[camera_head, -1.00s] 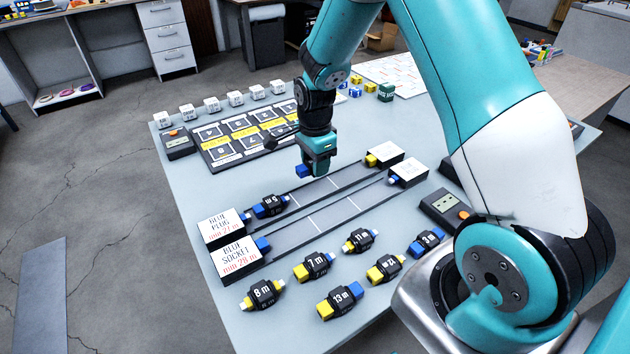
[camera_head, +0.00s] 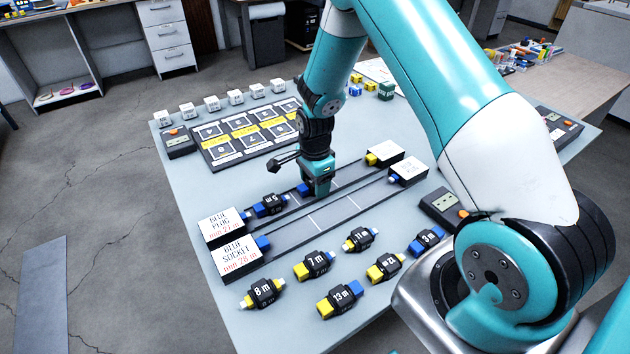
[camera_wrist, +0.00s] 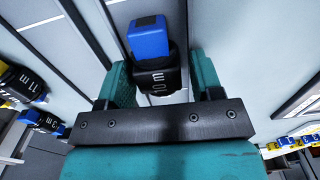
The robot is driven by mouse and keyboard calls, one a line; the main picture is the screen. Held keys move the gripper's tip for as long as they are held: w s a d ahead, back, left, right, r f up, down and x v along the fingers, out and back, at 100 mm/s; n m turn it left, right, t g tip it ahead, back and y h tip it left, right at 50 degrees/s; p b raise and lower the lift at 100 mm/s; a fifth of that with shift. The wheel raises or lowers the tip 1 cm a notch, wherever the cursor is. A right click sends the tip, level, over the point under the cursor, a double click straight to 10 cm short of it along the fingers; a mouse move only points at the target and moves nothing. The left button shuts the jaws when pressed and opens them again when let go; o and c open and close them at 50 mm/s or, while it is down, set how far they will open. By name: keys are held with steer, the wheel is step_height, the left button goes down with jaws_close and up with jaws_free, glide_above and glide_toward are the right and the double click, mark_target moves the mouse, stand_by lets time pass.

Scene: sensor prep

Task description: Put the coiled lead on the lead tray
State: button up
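My gripper (camera_head: 317,186) is shut on a black coiled lead marked 10 m (camera_wrist: 162,78), with a blue end (camera_wrist: 148,38). In the head view only its blue end (camera_head: 303,188) shows; the gripper hides the rest. The lead is over or on the farther of two long dark tray channels (camera_head: 345,186); I cannot tell whether it touches. A 5 m lead (camera_head: 269,205) lies in that channel against the blue plug block (camera_head: 222,225). The nearer channel (camera_head: 330,219) runs from the blue socket block (camera_head: 238,257) and looks empty.
Several loose leads lie at the front, among them 8 m (camera_head: 262,292), 7 m (camera_head: 314,265) and 13 m (camera_head: 341,299). White-topped blocks (camera_head: 384,153) close the channels' far ends.

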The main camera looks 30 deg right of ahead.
steer(key=shift+o, duration=0.3)
steer(key=s+a+r+n, duration=0.2)
steer(key=a+r, duration=0.1)
steer(key=r, duration=0.6)
steer(key=s+a+r+n, duration=0.1)
steer(key=a+r+n, duration=0.15)
steer(key=r, duration=0.55)
steer(key=s+a+r+n+y, duration=0.1)
steer(key=s+a+r+n, duration=0.2)
steer(key=s+n, duration=0.4)
steer(key=s+a+r+n+y, duration=0.1)
steer(key=s+a+r+n, duration=0.3)
steer(key=s, duration=0.4)
steer(key=s+a+r+n+y, duration=0.2)
steer(key=s+a+r+n, duration=0.2)
steer(key=s+n, duration=0.4)
steer(key=shift+a+n+b, duration=0.45)
steer(key=shift+a+n, duration=0.25)
steer(key=shift+n, duration=0.15)
